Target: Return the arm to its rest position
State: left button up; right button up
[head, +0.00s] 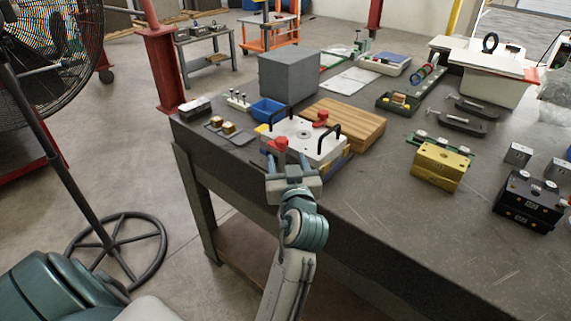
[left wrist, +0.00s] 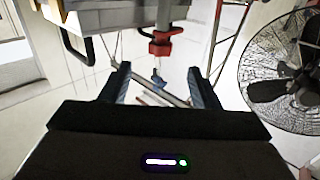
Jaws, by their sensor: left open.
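My left gripper (head: 288,163) is at the near edge of the workbench, just in front of a white mould plate (head: 325,148) with black handles and red knobs. In the left wrist view the gripper (left wrist: 158,70) is open, with its two dark fingers apart and nothing held between them. A red knob (left wrist: 160,46) and a black handle (left wrist: 75,45) show beyond the fingers there. I cannot tell whether the fingers touch the plate. My right gripper is not in view.
The dark workbench (head: 400,230) holds a wooden block (head: 352,128), a grey box (head: 290,75), a blue bin (head: 266,111), a gold mould base (head: 440,166) and a black mould base (head: 528,203). A large fan (head: 45,50) stands left. The bench's near right surface is clear.

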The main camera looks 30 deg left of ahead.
pick_arm(q)
jog(key=s+f+m+g+h, duration=0.25)
jog(key=s+f, duration=0.25)
jog(key=f, duration=0.3)
jog(key=s+f+m+g+h, duration=0.1)
jog(key=s+f+g+h, duration=0.15)
jog(key=s+f, duration=0.4)
jog(key=s+d+f+m+g+h, duration=0.25)
jog(key=s+f, duration=0.25)
jog(key=s, duration=0.3)
jog(key=s+d+f+m+g+h, duration=0.1)
jog(key=s+f+m+g+h, duration=0.15)
jog(key=s+f, duration=0.4)
notch_tip(320, 180, down, 30)
jog(key=s+a+g, duration=0.1)
jog(key=s+a, duration=0.1)
jog(key=s+a+f+g+h, duration=0.1)
jog(key=s+f, duration=1.5)
jog(key=f, duration=0.2)
jog(key=shift+s+a+f, duration=0.15)
jog(key=shift+s+a, duration=0.05)
jog(key=shift+s, duration=0.05)
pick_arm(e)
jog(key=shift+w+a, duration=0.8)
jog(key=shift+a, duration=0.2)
